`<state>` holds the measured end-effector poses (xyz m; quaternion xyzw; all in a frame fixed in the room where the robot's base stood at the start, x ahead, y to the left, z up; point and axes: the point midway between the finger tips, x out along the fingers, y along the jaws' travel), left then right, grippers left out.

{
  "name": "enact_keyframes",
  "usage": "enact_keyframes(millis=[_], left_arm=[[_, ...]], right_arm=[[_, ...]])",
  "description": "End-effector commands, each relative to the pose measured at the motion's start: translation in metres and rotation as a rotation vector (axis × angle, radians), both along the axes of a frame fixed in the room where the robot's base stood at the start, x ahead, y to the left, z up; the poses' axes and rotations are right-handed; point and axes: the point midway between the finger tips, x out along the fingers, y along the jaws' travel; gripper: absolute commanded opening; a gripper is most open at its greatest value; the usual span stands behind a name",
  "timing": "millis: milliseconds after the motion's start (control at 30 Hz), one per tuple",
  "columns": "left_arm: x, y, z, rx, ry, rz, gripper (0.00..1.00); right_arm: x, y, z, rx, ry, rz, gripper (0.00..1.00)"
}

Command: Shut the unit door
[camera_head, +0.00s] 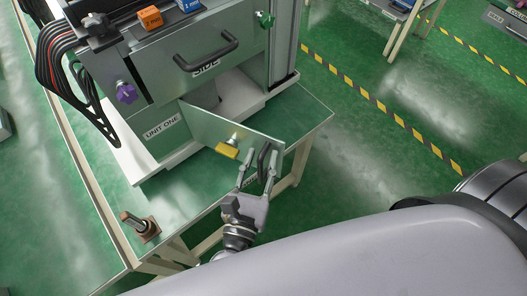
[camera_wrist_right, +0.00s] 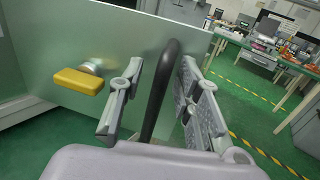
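The unit door (camera_head: 212,128) is a grey-green metal panel. It stands swung open from the lower part of the cabinet marked UNIT ONE (camera_head: 160,128). It carries a yellow knob (camera_head: 228,148) and a black bar handle (camera_head: 263,159) near its free edge. In the right wrist view the door panel (camera_wrist_right: 110,50) fills the left, with the yellow knob (camera_wrist_right: 80,80) on it. My right gripper (camera_head: 257,170) is at the handle, its fingers open on either side of the bar (camera_wrist_right: 158,90), with a visible gap on the left. My left gripper is out of view.
Cables (camera_head: 62,60) hang at the left.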

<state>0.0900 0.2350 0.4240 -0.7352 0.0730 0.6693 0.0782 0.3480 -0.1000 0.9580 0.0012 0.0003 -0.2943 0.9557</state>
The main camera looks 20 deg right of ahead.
Motion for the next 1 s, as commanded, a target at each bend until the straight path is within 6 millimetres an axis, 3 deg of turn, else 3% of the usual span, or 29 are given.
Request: enact_keyframes(millis=[233,700,1000], left_arm=[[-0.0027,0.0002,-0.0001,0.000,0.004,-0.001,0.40],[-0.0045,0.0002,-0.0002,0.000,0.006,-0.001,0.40],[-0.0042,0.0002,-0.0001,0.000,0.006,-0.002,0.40]], right_arm=[[-0.0003,0.0001,0.0001,0.000,0.000,0.000,0.31],[-0.0001,0.0003,0.0001,0.000,0.000,0.001,0.00],[0.0002,0.0008,0.0006,-0.001,0.000,0.003,0.00]])
